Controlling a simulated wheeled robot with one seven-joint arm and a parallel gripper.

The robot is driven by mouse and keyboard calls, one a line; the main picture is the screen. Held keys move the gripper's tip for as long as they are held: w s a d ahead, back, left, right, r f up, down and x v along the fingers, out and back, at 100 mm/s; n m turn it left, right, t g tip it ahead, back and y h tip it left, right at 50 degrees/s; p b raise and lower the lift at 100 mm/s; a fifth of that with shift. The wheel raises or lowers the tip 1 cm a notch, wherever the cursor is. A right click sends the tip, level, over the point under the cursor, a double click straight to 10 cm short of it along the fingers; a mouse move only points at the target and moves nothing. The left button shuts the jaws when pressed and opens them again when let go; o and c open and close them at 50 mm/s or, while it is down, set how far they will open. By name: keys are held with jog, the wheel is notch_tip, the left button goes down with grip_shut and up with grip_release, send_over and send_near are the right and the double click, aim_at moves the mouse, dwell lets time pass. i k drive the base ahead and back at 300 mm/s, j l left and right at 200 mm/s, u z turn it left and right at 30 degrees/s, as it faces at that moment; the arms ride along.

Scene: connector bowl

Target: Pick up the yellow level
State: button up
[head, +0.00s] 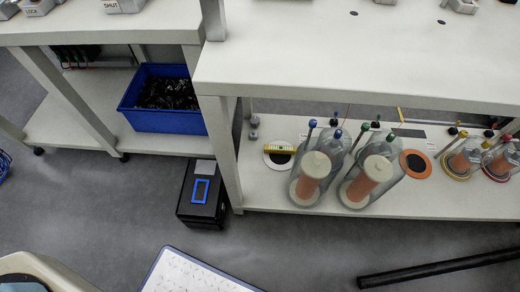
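The yellow level (280,149) is a small yellow bar with a pale middle. It lies across a round white disc with a dark centre (270,159) on the lower shelf of the right bench, left of the glass jars. My gripper is not in view, so nothing shows of its fingers or what they hold.
Glass jars with orange cores (314,176) stand close to the level's right. The bench top (350,55) overhangs the shelf, and a bench leg (227,160) stands to its left. A blue bin (160,121), a black box (203,212) and a black pole (440,268) are nearby.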

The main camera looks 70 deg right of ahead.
aim_at(291, 151)
jog(key=i+j+z, duration=0.1)
jog(key=z, duration=0.3)
jog(key=i+j+z, duration=0.15)
jog(key=z, duration=0.25)
jog(key=i+j+z, duration=0.1)
jog(key=z, duration=0.65)
